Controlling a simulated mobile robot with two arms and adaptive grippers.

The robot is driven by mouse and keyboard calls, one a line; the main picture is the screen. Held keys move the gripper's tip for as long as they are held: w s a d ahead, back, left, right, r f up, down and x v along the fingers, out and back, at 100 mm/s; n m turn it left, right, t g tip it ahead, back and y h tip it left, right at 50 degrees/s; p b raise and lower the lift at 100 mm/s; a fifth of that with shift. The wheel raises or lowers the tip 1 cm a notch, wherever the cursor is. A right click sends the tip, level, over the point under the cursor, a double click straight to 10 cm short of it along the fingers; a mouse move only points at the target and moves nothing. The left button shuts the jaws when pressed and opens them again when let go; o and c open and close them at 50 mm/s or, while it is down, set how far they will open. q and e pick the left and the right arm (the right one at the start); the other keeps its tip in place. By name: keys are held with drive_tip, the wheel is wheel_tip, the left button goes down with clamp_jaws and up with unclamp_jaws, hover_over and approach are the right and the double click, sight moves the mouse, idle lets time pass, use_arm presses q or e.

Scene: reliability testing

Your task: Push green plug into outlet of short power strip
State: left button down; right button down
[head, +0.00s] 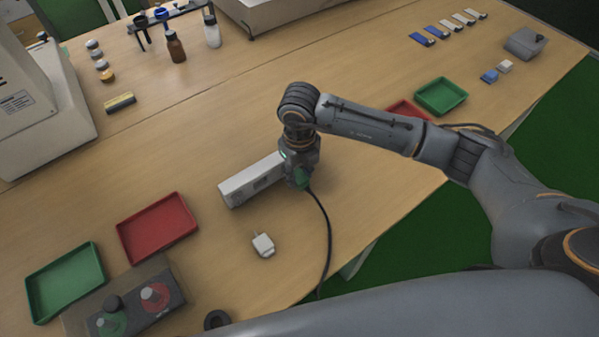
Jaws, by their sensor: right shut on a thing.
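The short power strip (246,181) is a white bar lying on the table near the middle of the head view. My right gripper (299,172) is over its right end, with the arm reaching in from the right. The gripper is shut on the green plug (302,179), which shows only partly, at the strip's right end. A black cable (328,232) runs from the plug down over the table's front edge. The gripper hides the plug's front, so I cannot tell whether it sits in an outlet. My left gripper is not in view.
A white plug-like block (263,245) lies in front of the strip. A red tray (157,228) and a green tray (66,282) stand at the left; another green tray (440,96) is behind my right arm. Bottles (176,47) stand at the back.

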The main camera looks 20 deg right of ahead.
idle(0.5)
drive_tip(key=shift+w+a+b, duration=0.25)
drive_tip(key=shift+w+b, duration=0.35)
drive_tip(key=shift+w, duration=0.1)
drive_tip(key=shift+b, duration=0.3)
idle(1.2)
drive_tip(key=shift+w+a+b, duration=0.15)
drive_tip(key=shift+w+b, duration=0.25)
drive_tip(key=shift+w, duration=0.1)
idle(0.4)
idle(1.1)
drive_tip(key=shift+w+a+r+b, duration=0.1)
drive_tip(key=shift+w+a+b, duration=0.1)
drive_tip(key=shift+w+b, duration=0.3)
idle(0.5)
drive_tip(key=c, duration=0.9)
unclamp_jaws()
drive_tip(key=shift+o, duration=0.2)
